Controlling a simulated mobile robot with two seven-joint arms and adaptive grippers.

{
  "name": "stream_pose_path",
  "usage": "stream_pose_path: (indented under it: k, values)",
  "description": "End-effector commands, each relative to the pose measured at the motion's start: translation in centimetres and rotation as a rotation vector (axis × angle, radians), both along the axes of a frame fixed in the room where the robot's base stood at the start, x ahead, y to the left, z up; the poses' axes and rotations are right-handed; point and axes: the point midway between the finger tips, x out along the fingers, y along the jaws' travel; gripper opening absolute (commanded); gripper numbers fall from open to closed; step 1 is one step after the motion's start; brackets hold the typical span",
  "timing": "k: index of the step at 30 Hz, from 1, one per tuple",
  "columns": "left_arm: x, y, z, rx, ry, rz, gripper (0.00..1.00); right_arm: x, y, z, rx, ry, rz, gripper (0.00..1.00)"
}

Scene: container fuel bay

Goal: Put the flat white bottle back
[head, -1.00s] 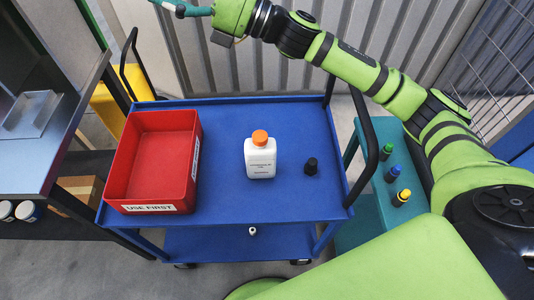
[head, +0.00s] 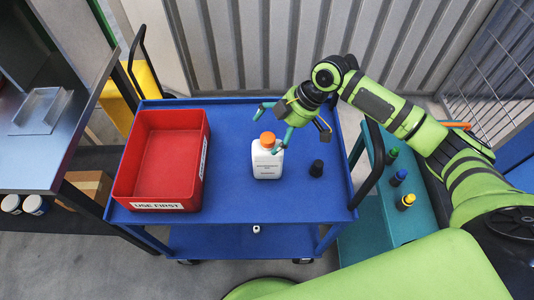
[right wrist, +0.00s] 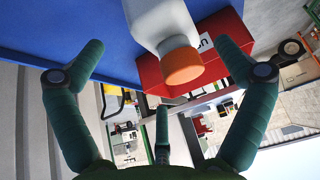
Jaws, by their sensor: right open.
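The flat white bottle (head: 267,164) with an orange cap (head: 267,140) stands upright on the blue cart top (head: 235,125). My right gripper (head: 270,127) is open, with its teal fingers beside and just behind the bottle's cap. In the right wrist view the bottle (right wrist: 150,18) and its orange cap (right wrist: 183,66) show between the spread fingers of the gripper (right wrist: 165,85), with nothing gripped. My left gripper is not in view.
A red bin (head: 168,202) labelled "USE FIRST" stands on the cart left of the bottle. A teal surface at right holds several small bottles (head: 398,178). The cart's black handle (head: 370,170) rises at right.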

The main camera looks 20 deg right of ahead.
Motion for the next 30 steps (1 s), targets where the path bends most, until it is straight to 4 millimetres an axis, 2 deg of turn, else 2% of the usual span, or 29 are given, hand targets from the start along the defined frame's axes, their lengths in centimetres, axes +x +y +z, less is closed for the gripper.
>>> stream_pose_path:
  k: [3,5,9,12,20,23,24,26,27,30]
  values:
    - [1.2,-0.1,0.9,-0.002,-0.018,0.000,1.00,0.1,0.5,-1.1,0.000,0.002,0.000,1.00]
    - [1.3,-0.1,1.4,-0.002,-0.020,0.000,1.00,0.2,0.7,-1.9,0.000,0.002,0.000,1.00]
    - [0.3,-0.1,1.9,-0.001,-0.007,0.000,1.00,0.5,1.5,-4.0,0.000,0.000,0.000,1.00]
    - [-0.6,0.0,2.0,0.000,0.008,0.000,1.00,0.6,1.9,-4.9,0.000,-0.002,-0.001,1.00]
    - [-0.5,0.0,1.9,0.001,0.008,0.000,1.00,0.7,2.0,-5.2,-0.001,-0.004,0.000,1.00]
    - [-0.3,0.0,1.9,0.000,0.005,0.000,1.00,0.7,2.0,-5.2,-0.001,-0.004,0.000,0.64]
    - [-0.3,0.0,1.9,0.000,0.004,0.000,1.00,0.7,2.0,-5.2,-0.001,-0.004,0.000,0.48]
    - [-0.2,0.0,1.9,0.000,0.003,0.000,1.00,0.7,2.0,-5.2,-0.001,-0.004,0.000,0.24]
    - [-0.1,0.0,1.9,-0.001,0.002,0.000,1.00,0.7,2.0,-5.2,-0.001,-0.003,0.000,0.17]
    - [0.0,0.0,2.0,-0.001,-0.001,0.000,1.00,0.7,2.1,-5.1,0.001,-0.006,0.000,0.17]
